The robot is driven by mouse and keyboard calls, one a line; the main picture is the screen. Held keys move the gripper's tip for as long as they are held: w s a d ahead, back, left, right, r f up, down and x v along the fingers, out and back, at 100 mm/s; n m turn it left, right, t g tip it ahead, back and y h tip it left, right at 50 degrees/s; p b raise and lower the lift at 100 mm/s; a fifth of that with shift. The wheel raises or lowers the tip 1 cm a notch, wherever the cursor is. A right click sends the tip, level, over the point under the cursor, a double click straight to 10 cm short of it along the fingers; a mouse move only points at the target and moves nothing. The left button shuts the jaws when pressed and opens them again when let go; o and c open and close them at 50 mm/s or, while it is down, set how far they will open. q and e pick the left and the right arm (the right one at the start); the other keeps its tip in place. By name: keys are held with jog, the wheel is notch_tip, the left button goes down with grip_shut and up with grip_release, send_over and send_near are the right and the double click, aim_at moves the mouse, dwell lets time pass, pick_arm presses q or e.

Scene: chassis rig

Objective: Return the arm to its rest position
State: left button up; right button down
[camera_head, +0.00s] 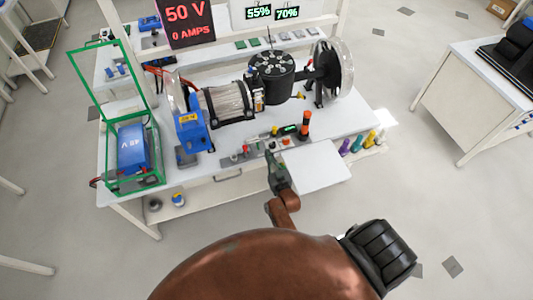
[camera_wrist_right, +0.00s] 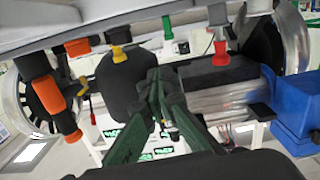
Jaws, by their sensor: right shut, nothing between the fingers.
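My right gripper (camera_head: 271,160) is at the front edge of the white workbench, its brown arm coming up from below. Its green fingers (camera_wrist_right: 154,78) are closed together in the right wrist view, with nothing between them. The control strip (camera_head: 262,143) with small coloured knobs and levers lies just beyond the fingertips; I cannot tell whether they touch it. An orange-and-black handle (camera_head: 305,122) stands at the strip's right end and also shows in the wrist view (camera_wrist_right: 47,95). My left gripper is not in view.
A motor rig (camera_head: 228,102) with a black cylinder (camera_head: 271,70) and a wheel fills the bench. A blue 48 V box (camera_head: 133,147) sits in a green frame at left. A white panel (camera_head: 316,167) juts out right of my gripper.

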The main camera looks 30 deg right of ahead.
jog(key=a+f, duration=0.1)
jog(key=s+a+f, duration=0.1)
jog(key=a, duration=0.1)
jog(key=shift+s+m, duration=0.1)
jog(key=shift+m, duration=0.2)
jog(key=x, duration=0.4)
jog(key=shift+w+d+r, duration=0.15)
jog(key=shift+w+d, duration=0.05)
jog(key=shift+w, duration=0.15)
jog(key=shift+s, duration=0.1)
